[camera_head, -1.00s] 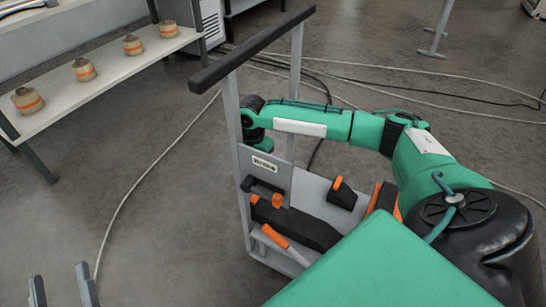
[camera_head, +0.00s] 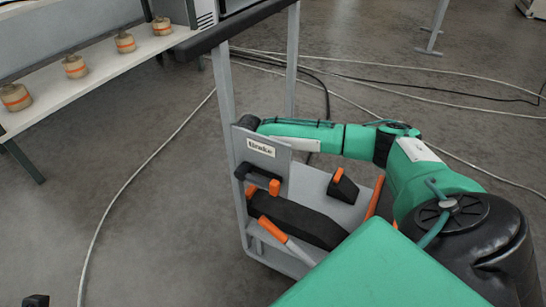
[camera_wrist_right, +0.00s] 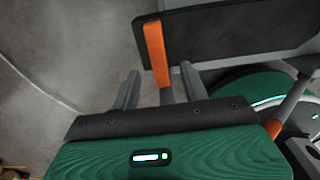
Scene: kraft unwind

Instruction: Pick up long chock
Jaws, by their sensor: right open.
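The long chock (camera_head: 300,220), a long black piece with an orange end, lies low in the grey cart. In the right wrist view, a black body (camera_wrist_right: 235,35) with an orange strip (camera_wrist_right: 156,55) lies ahead of my right gripper (camera_wrist_right: 160,88); it looks like the long chock. The right gripper's fingers are apart, with the orange strip showing between them, and nothing is visibly clamped. In the head view the right gripper is hidden behind the panel with the "Brake" label (camera_head: 261,146). Only a dark tip (camera_head: 36,300), probably my left gripper, shows at the bottom left.
A smaller black wedge (camera_head: 342,188) with an orange top sits on the cart. An orange-handled tool (camera_head: 272,230) and a black and orange clamp-like part (camera_head: 262,178) are close by. A shelf (camera_head: 100,70) holds several round items. Cables cross the floor.

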